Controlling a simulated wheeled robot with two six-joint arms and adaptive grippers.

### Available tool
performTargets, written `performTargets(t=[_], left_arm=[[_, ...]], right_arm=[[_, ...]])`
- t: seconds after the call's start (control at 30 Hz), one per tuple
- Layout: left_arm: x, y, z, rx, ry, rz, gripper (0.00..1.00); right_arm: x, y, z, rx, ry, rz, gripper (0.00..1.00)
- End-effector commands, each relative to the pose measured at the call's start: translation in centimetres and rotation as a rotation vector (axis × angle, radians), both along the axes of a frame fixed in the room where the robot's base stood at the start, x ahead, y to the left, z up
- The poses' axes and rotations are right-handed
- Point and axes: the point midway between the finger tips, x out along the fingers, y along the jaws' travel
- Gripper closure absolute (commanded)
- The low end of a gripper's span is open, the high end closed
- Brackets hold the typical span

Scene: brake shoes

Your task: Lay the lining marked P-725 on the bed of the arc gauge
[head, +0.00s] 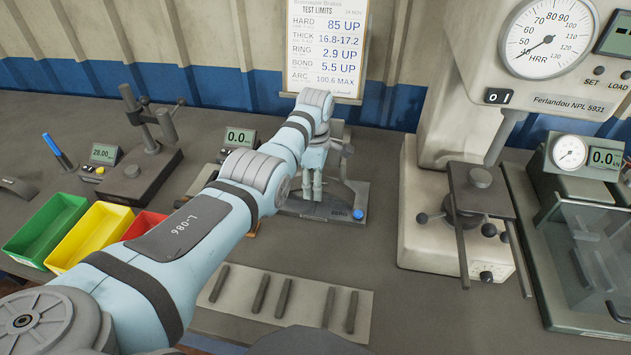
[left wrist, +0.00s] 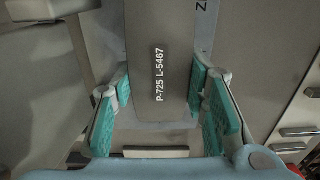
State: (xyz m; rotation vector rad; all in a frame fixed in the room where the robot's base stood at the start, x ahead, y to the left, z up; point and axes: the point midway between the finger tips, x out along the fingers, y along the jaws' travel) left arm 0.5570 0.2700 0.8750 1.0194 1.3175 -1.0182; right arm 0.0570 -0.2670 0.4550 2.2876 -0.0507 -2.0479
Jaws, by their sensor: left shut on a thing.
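The lining marked P-725 L-5467 (left wrist: 160,50) is a grey-brown strip between the two teal finger pads of my left gripper (left wrist: 163,115) in the left wrist view. My left gripper is shut on it. In the head view the left gripper (head: 312,186) points down at the dark-based gauge with a blue knob (head: 325,211), which I take for the arc gauge. The gripper and arm hide much of the gauge and the lining there. I cannot tell whether the lining touches the bed. My right gripper is not in view.
A flat plate with several dark bars (head: 237,285) lies in front. Green (head: 37,235), yellow (head: 88,240) and red (head: 146,224) bins stand left. The hardness tester (head: 455,240) stands right, beside a clear-covered box (head: 590,260). A limits sheet (head: 327,45) hangs behind.

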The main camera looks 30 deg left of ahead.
Motion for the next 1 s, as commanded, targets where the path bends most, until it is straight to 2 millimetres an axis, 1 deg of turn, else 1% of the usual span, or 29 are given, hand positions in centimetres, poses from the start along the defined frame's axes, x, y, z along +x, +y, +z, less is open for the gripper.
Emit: performTargets(t=[0.03, 0.17, 0.43, 0.83, 0.87, 0.9, 0.97, 1.0], left_arm=[[0.03, -0.01, -0.21, 0.0, -0.001, 0.0, 0.92], [0.08, -0.05, -0.15, 0.0, -0.001, -0.002, 0.92], [0.06, -0.05, -0.18, 0.0, -0.001, -0.002, 0.92], [0.07, -0.06, -0.79, 0.0, -0.001, -0.002, 0.92], [0.06, -0.05, -0.75, 0.0, -0.001, -0.002, 0.55], [0.07, -0.06, -0.73, 0.0, -0.001, -0.002, 0.48], [0.07, -0.06, -0.73, 0.0, -0.001, -0.002, 0.39], [0.06, -0.06, -0.73, 0.0, -0.001, -0.002, 0.36]], right_arm=[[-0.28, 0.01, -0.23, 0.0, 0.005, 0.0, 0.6], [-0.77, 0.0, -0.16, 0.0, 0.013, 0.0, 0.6], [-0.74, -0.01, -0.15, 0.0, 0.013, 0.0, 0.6], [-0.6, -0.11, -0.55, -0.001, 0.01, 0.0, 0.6], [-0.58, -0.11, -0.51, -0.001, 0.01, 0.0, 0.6], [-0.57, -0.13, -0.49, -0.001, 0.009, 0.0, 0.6], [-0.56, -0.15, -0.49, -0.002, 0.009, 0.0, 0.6], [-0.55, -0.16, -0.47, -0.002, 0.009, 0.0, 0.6]])
